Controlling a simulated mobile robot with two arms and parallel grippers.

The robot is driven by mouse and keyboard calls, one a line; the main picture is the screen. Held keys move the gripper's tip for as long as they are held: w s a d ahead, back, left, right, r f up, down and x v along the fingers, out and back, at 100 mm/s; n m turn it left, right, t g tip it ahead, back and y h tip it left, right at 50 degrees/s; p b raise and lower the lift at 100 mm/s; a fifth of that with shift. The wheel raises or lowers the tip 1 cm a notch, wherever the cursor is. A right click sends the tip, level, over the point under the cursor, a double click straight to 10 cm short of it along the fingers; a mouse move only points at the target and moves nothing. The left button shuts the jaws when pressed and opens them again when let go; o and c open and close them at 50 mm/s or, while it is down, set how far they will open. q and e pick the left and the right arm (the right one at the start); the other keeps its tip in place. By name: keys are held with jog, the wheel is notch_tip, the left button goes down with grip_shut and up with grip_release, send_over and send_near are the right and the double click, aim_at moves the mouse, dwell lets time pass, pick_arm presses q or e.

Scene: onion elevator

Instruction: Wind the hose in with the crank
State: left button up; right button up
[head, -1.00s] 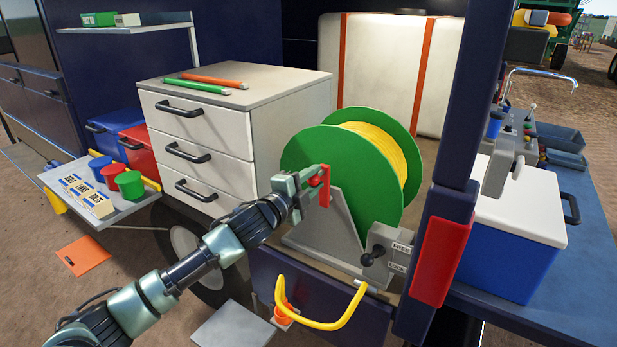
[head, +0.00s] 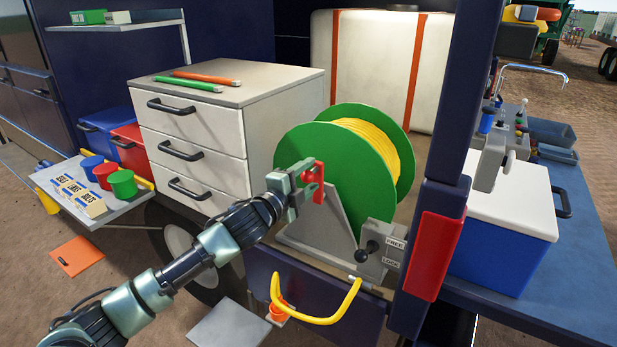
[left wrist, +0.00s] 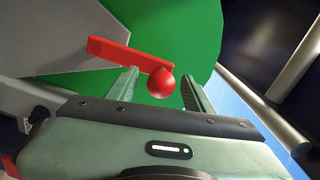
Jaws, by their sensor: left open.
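The green reel (head: 330,150) with yellow hose (head: 372,135) wound on it stands on a grey bracket (head: 335,228) at the vehicle's edge. Its red crank (head: 318,185) is on the near left face. My left gripper (head: 308,184) is at the crank. In the left wrist view, the red ball knob (left wrist: 160,83) of the crank arm (left wrist: 120,52) lies between the open fingers of the left gripper (left wrist: 160,73). Contact cannot be told. A loop of hose (head: 345,308) hangs over the front edge beside an orange end piece (head: 278,312). My right gripper is out of view.
A box with a black-knobbed lever (head: 371,248) and FREE and LOCK labels stands right of the reel. A white drawer cabinet (head: 245,95) is left, with a shelf of cups (head: 122,184) beyond. A dark post (head: 452,130) and a blue cooler (head: 500,245) are right.

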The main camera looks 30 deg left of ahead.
pick_arm(q)
jog(key=s+b, duration=0.1)
jog(key=s, duration=0.3)
jog(key=s+b, duration=0.1)
jog(key=s, duration=0.2)
jog(key=shift+a+b, duration=0.3)
jog(key=shift+b, duration=0.05)
jog(key=shift+s+r, duration=0.15)
jog(key=shift+s, duration=0.15)
